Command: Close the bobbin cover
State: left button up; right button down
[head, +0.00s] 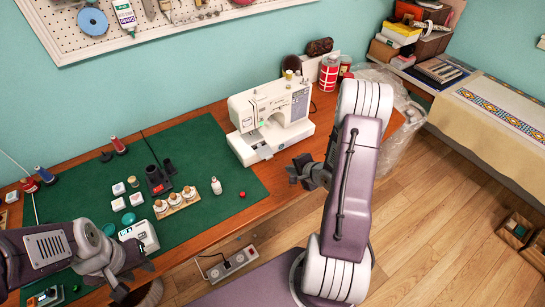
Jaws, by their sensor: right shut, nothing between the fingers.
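The green mat (215,165) holds a small bottle (216,185), a wooden rack of jars (176,202), a dark holder (157,181) and spools. A power strip (231,264) lies below the table.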

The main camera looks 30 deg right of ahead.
aim_at(265, 153)
jog(key=x, duration=1)
jog(key=shift+b, duration=0.35)
jog(key=w, duration=0.3)
jog(key=shift+p, duration=0.3)
jog(key=shift+w+a, duration=0.1)
jog(key=shift+w, duration=0.5)
jog(key=shift+w, duration=0.15)
